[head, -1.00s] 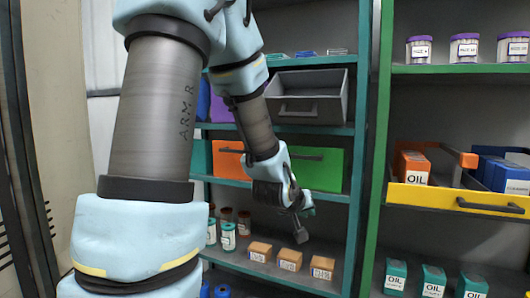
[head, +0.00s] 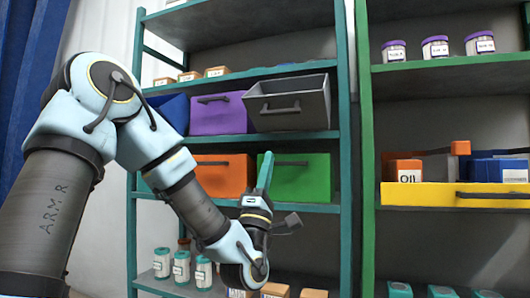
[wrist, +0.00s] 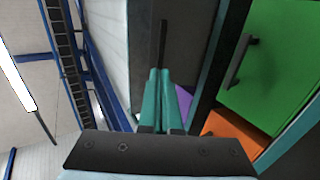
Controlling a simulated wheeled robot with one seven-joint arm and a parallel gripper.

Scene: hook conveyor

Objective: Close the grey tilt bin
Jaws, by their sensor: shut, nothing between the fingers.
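The grey tilt bin (head: 290,103) is on the upper level of the teal shelf in the head view, at the right end of its row. It is tilted forward with its open top showing and a dark handle on its front. My gripper (head: 266,158) points upward below the grey bin, in front of the orange and green bins. Its teal fingers are shut and empty, apart from the grey bin.
Beside the grey bin is a purple bin (head: 218,114). Below are an orange bin (head: 222,177) and a green bin (head: 308,180). Small boxes and jars stand on other levels. A green-framed shelf (head: 366,200) at right holds a yellow bin (head: 430,195) standing out.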

